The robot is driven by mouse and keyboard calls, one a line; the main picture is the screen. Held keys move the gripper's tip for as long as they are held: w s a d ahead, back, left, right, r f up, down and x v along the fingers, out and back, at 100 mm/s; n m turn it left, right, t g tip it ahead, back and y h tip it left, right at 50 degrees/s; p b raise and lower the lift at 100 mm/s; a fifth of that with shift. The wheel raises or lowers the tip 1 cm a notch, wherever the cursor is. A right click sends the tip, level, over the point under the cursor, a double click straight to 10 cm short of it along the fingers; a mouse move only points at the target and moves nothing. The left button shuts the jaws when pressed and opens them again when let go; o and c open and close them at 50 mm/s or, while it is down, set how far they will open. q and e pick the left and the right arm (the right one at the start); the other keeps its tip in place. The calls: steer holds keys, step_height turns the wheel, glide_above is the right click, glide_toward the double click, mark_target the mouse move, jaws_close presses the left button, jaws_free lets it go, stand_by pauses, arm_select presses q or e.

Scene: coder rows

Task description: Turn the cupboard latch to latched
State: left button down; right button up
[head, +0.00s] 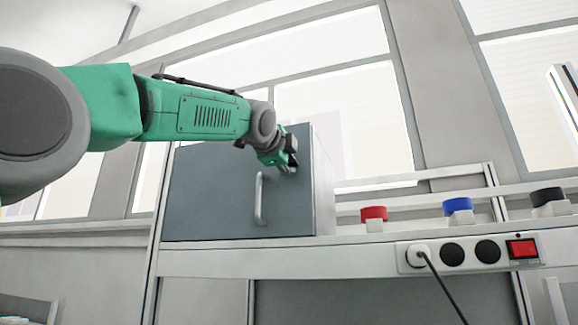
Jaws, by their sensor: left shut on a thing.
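The cupboard (205,205) has a grey-blue door with a pale vertical bar handle (259,200). It stands on a shelf, and its door looks closed. My left gripper (290,168) is at the upper right part of the door, just above and right of the handle. It is shut on the cupboard latch, which is mostly hidden by the fingers, so I cannot tell which way the latch is turned. My green left arm reaches in from the left across the upper part of the door. My right gripper is not in view.
Right of the cupboard, red (374,213), blue (458,205) and black (548,196) knobs sit on pale bases along the shelf. Below them, a power strip (470,252) has a plugged-in black cable and a red switch. Windows are behind.

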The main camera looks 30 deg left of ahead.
arm_select(q)
steer(key=c, duration=1.6)
jaws_free()
steer(key=shift+w+f, duration=0.15)
steer(key=shift+f, duration=0.15)
steer(key=shift+w+d, duration=0.1)
steer(key=shift+s+r, duration=0.2)
